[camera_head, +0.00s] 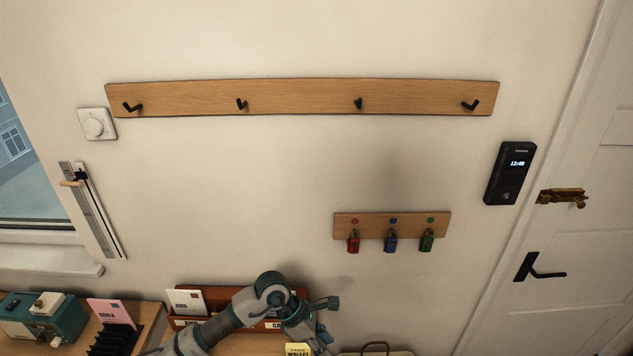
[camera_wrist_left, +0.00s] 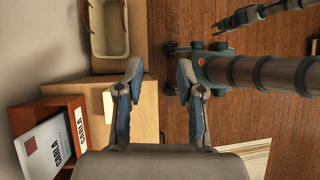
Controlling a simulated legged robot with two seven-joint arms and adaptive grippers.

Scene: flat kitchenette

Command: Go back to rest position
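My left arm enters the head view at the bottom, and its left gripper (camera_head: 318,322) is in front of the letter rack by the wall. In the left wrist view the left gripper (camera_wrist_left: 160,80) has two blue-grey fingers spread apart, with nothing between them. It is above the edge of a wooden surface (camera_wrist_left: 145,112), with the floor below. A slim dark grey part of mine, perhaps the right gripper (camera_wrist_left: 240,20), shows at the top right of that view. The head view does not show the right gripper.
A red-brown letter rack (camera_head: 180,322) with envelopes is close to my left arm. A cream basket (camera_wrist_left: 92,48) is beyond the fingers. A key board (camera_head: 345,219) and a hook rail (camera_head: 300,96) are on the wall. A door (camera_head: 600,240) is at right.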

